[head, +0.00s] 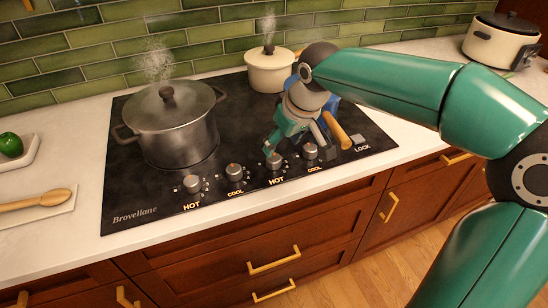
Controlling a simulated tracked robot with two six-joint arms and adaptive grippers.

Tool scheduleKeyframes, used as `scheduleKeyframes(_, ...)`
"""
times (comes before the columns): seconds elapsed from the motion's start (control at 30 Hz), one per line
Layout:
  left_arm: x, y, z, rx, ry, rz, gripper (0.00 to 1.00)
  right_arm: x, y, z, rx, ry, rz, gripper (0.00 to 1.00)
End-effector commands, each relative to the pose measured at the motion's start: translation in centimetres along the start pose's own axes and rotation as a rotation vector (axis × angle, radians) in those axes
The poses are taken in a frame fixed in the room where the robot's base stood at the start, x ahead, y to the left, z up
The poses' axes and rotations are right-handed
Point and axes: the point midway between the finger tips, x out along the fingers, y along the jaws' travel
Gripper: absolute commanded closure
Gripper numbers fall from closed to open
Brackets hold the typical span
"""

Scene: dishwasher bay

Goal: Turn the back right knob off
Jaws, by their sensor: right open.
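A row of several knobs runs along the front of the black cooktop (240,205). From the left they are a knob over HOT (192,183), a knob over COOL (234,171), a knob over HOT (275,161) and a knob over COOL (311,151). I cannot tell which one serves the back right burner. My right gripper (296,148) is open and points down just above and behind the two right knobs. I cannot tell whether it touches either one. My left gripper is out of view.
A large steaming grey pot (178,130) stands at the left, and a steaming cream pot (268,70) at the back. A wooden handle (336,130) and something blue (332,112) are partly hidden by my right gripper. A cream cooker (495,42) stands far right.

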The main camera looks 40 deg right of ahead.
Motion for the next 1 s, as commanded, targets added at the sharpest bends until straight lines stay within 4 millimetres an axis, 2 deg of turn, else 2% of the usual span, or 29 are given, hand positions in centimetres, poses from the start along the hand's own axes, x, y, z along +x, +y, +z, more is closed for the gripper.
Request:
scheduleKeyframes(0.1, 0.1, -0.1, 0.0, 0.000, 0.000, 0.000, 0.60, 2.8, 0.0, 0.1, -0.001, -0.006, -0.001, 0.36)
scheduleKeyframes(0.33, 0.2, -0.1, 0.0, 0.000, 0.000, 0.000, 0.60, 6.4, -0.1, 0.0, -0.002, -0.004, 0.000, 0.36)
scheduleKeyframes(0.5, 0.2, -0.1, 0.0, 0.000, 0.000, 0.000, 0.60, 7.5, -0.1, -0.1, -0.002, -0.001, 0.000, 0.36)
scheduleKeyframes(0.8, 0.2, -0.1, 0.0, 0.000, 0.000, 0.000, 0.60, 7.8, -0.1, -0.1, -0.003, 0.001, 0.000, 0.36)
scheduleKeyframes(0.83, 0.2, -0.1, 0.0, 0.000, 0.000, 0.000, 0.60, 7.8, -0.1, -0.1, -0.003, 0.001, 0.000, 0.38)
scheduleKeyframes(1.0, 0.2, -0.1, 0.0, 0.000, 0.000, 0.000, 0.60, 7.7, -0.1, -0.1, -0.003, 0.001, -0.001, 0.66)
